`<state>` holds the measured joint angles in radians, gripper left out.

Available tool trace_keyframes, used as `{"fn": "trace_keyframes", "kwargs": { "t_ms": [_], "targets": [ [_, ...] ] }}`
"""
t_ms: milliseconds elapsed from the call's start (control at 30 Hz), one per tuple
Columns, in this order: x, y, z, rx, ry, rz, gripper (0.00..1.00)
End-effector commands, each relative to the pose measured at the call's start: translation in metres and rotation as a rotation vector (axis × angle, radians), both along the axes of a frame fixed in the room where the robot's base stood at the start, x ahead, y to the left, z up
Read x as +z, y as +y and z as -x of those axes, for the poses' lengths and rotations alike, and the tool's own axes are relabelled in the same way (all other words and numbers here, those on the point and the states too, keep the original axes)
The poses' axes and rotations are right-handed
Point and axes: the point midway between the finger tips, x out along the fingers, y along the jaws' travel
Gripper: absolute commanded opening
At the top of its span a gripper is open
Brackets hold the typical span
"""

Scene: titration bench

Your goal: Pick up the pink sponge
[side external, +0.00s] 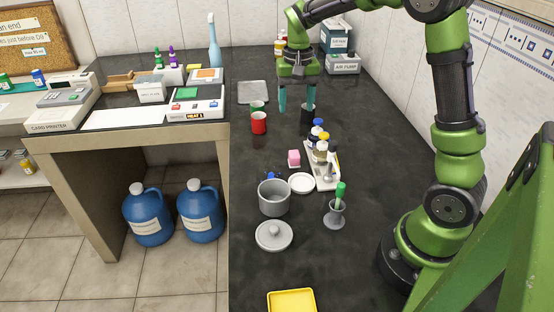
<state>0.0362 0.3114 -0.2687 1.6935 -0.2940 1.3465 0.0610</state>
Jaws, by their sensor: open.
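The pink sponge (294,157) is a small block on the dark bench top. It sits just left of a tray of bottles and above a white dish in the picture. My gripper (297,110) is open, with its two teal fingers pointing down, farther back along the bench than the sponge. The fingers are apart from the sponge. A black cup (307,114) is close by the right finger; I cannot tell whether they touch.
A yellow tray (292,302) lies at the front.

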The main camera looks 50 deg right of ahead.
Motion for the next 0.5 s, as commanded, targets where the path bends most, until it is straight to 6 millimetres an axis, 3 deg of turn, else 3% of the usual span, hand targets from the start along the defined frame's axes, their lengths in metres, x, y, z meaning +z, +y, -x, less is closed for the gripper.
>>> {"fn": "trace_keyframes", "kwargs": {
  "t_ms": [67,167,500],
  "targets": [
    [0.004,0.0,0.0,-0.015,0.003,-0.001,0.62],
    [-0.01,0.001,0.002,-0.019,0.013,-0.006,0.62],
    [-0.083,0.002,0.003,-0.018,0.013,-0.007,0.62]
  ]
}}
